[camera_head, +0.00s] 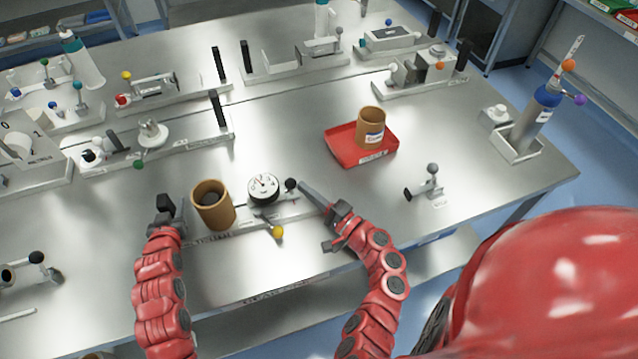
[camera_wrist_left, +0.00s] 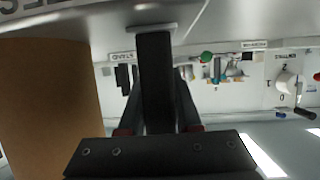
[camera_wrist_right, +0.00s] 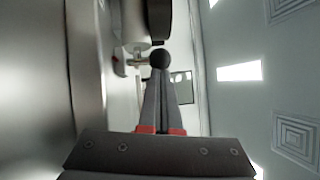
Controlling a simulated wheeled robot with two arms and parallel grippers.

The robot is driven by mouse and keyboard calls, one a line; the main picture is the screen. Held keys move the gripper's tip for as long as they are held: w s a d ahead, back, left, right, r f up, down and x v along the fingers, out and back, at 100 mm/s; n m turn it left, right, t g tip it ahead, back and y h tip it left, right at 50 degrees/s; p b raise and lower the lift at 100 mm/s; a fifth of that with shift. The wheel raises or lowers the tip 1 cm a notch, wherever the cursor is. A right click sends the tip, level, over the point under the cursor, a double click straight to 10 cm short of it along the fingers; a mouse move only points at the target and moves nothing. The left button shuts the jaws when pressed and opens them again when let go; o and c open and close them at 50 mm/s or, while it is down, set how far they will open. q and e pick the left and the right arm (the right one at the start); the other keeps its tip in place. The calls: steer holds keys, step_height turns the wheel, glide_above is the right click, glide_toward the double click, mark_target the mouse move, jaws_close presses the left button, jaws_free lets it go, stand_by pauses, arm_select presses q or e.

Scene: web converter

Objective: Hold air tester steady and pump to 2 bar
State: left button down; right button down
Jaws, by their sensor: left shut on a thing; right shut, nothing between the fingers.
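The air tester (camera_head: 246,226) is a low grey bar near the table's front edge, with a round white-faced gauge (camera_head: 263,186), a black ball knob (camera_head: 290,184) and a yellow ball lever (camera_head: 277,232). The gauge reading is too small to tell. My left gripper (camera_head: 166,206) is shut on the black upright handle (camera_wrist_left: 155,75) at the tester's left end. My right gripper (camera_head: 304,188) is shut and empty, its tips right at the black knob, which also shows in the right wrist view (camera_wrist_right: 160,58). I cannot tell whether they touch.
A brown cup (camera_head: 212,208) stands at the tester's left part, beside my left gripper. A red tray (camera_head: 341,151) holds another brown cup (camera_head: 370,127). A small lever fixture (camera_head: 430,185) stands to the right. Other bench devices line the back; the table between is clear.

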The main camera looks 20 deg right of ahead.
steer(key=v, duration=2)
steer(key=shift+s+r, duration=0.15)
steer(key=shift+s, duration=0.05)
steer(key=c, duration=1.6)
jaws_free()
